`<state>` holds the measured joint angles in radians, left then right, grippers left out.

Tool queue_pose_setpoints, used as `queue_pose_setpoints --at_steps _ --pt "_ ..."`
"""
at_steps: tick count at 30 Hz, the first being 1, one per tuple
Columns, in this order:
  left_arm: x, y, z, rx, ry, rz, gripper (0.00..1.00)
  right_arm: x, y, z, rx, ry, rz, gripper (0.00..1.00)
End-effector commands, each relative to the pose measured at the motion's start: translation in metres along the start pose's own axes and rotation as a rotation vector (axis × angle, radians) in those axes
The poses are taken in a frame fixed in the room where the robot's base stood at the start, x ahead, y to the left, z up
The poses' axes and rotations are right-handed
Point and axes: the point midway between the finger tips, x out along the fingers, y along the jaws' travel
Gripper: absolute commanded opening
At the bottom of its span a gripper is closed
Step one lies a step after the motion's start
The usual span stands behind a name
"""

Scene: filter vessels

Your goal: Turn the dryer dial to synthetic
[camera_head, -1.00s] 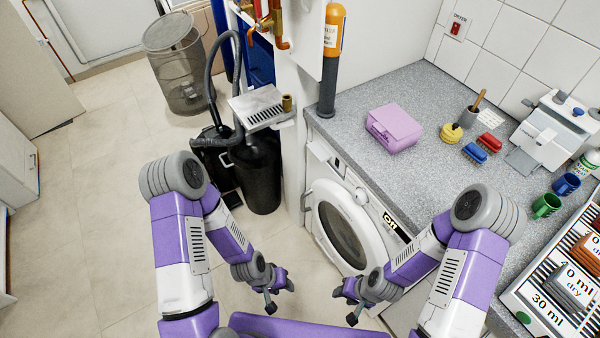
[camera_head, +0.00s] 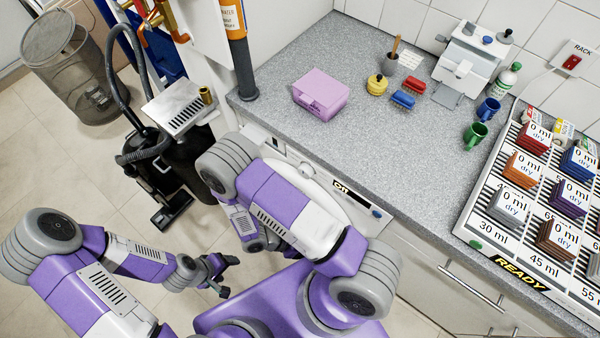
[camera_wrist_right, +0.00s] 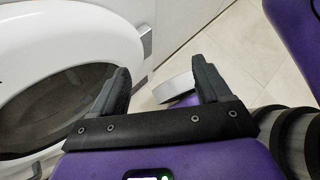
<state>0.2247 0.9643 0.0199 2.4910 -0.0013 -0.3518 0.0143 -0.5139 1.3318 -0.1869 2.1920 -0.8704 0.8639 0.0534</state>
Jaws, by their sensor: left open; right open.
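The dryer is the white front-loading machine under the counter, and its control panel (camera_head: 278,146) shows in the head view. A pale round dial (camera_head: 306,169) is partly visible beside the dark display (camera_head: 343,187); its setting is unreadable. My right arm covers most of the round door. The door (camera_wrist_right: 50,95) fills the left of the right wrist view. My left gripper (camera_head: 225,276) is open and empty above the floor.
A pink box (camera_head: 320,92) and brushes stand on the grey counter (camera_head: 370,150). A rack of coloured blocks (camera_head: 470,215) is at the right. A black vacuum cleaner (camera_head: 185,160) and a wire bin (camera_head: 75,75) stand on the left. The floor at lower left is clear.

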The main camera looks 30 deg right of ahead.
Motion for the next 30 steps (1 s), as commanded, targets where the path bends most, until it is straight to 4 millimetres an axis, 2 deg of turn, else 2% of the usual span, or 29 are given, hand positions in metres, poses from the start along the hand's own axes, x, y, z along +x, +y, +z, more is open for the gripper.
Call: queue_pose_setpoints --at_steps 1,3,6,9,12,16,24,30 --pt "-0.004 0.002 0.000 0.000 0.000 0.000 0.68 -0.010 0.019 0.018 -0.070 -0.140 0.126 0.77" --pt "-0.006 0.002 0.000 0.000 0.000 0.000 0.68 -0.028 0.045 0.040 -0.138 -0.317 0.279 0.77" --pt "-0.009 0.003 0.000 0.000 0.000 0.000 0.68 -0.063 0.074 0.059 -0.191 -0.526 0.463 0.77" --pt "-0.011 0.004 0.000 0.000 0.000 0.000 0.68 -0.094 0.091 0.069 -0.212 -0.671 0.593 0.77" --pt "-0.011 0.004 0.000 0.000 0.000 0.000 0.68 -0.112 0.099 0.073 -0.218 -0.750 0.663 0.77" --pt "-0.011 0.004 0.000 0.000 0.000 0.000 0.68 -0.114 0.108 0.080 -0.217 -0.782 0.688 0.77" --pt "-0.008 0.003 0.000 0.000 0.000 0.000 0.68 -0.091 0.134 0.104 -0.217 -0.777 0.684 0.77" --pt "-0.006 0.002 0.000 0.000 0.000 0.000 0.68 -0.081 0.147 0.115 -0.217 -0.775 0.685 0.77"
